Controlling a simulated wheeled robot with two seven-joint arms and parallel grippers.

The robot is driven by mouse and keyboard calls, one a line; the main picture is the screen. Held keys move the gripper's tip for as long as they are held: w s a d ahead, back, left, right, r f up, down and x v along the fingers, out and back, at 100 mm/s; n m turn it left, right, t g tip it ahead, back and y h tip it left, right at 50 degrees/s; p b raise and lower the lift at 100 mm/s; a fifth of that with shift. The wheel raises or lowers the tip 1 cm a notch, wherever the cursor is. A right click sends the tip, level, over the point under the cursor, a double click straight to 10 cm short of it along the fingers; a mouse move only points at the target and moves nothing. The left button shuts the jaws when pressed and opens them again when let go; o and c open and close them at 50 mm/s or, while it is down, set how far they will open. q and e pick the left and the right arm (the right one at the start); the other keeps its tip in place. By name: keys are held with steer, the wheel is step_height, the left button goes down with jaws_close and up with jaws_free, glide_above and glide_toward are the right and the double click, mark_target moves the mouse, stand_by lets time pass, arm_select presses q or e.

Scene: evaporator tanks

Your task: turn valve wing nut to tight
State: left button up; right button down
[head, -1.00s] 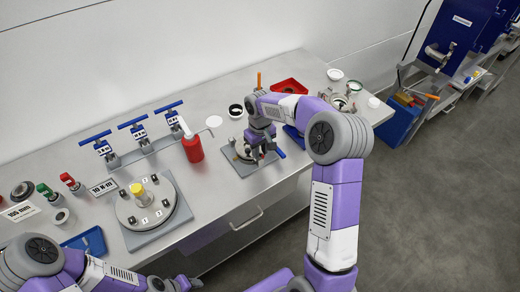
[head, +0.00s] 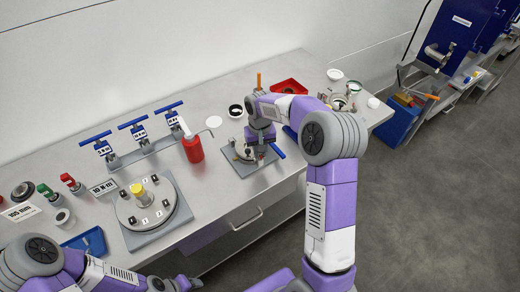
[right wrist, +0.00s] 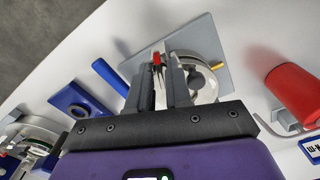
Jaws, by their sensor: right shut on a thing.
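The valve is a round metal body (right wrist: 208,88) on a square grey plate (right wrist: 222,40), with a blue handle (right wrist: 108,75) at its side. In the head view its plate (head: 236,170) lies near the bench's front edge. My right gripper (head: 258,154) points down over the valve. In the right wrist view its two dark fingers (right wrist: 166,75) are shut on the wing nut, which they mostly hide. A small red piece (right wrist: 157,58) shows between the fingertips. A brass-coloured pin (right wrist: 217,66) sticks out beside them. My left gripper (head: 188,283) is low at the bottom edge, its jaws unclear.
A round plate with a yellow knob (head: 138,190) is further left. Several blue T-handles (head: 132,123) stand behind it. A red tray (head: 290,87) lies at the back right.

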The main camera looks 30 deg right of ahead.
steer(key=m+p, duration=0.1)
steer(key=m, duration=0.5)
steer(key=shift+r+m, duration=0.1)
steer(key=shift+m, duration=0.2)
steer(key=m, duration=0.2)
steer(key=shift+m+p, duration=0.3)
steer(key=shift+p, duration=0.1)
steer(key=m+p, duration=0.1)
steer(key=m, duration=0.2)
steer(key=shift+m, duration=0.3)
steer(key=m+p, duration=0.2)
steer(key=m, duration=0.1)
steer(key=shift+m, duration=0.4)
steer(key=m+p, duration=0.1)
steer(key=m, duration=0.1)
steer(key=shift+m+p, duration=0.3)
steer(key=m+p, duration=0.2)
steer(key=m, duration=0.2)
steer(key=shift+p, duration=0.3)
steer(key=shift+m+p, duration=0.65)
steer(key=shift+m, duration=0.55)
